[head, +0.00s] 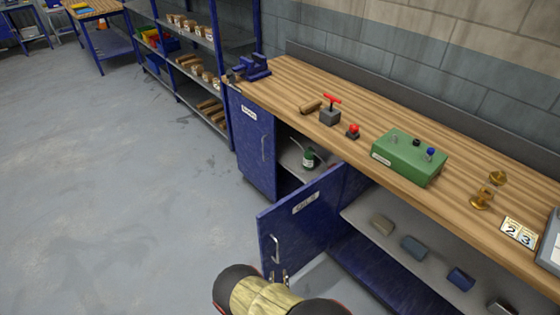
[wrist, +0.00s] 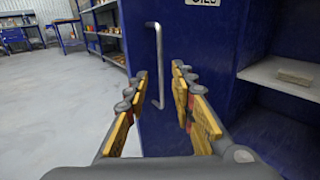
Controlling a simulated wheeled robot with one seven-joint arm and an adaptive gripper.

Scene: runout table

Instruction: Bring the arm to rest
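My gripper (wrist: 160,78) is open in the wrist view, its two yellow-padded fingers apart with nothing held. The pale bar handle (wrist: 155,65) of an open blue cabinet door (wrist: 205,50) shows in the gap between them. I cannot tell whether the fingertips reach around the handle or stop short of it. In the head view the same door (head: 318,215) stands swung out from the bench, with its handle (head: 275,248) near its outer edge. My arm covers the bottom middle of that view, and small parts of my gripper (head: 278,277) show just below the handle.
The wooden bench top (head: 300,85) carries a green box (head: 409,157), a red-handled device (head: 331,110) and a blue vise (head: 254,67). The open cabinet holds a green bottle (head: 308,158) and several blocks. Blue shelving (head: 195,70) stands behind. The grey floor (head: 110,170) at left is clear.

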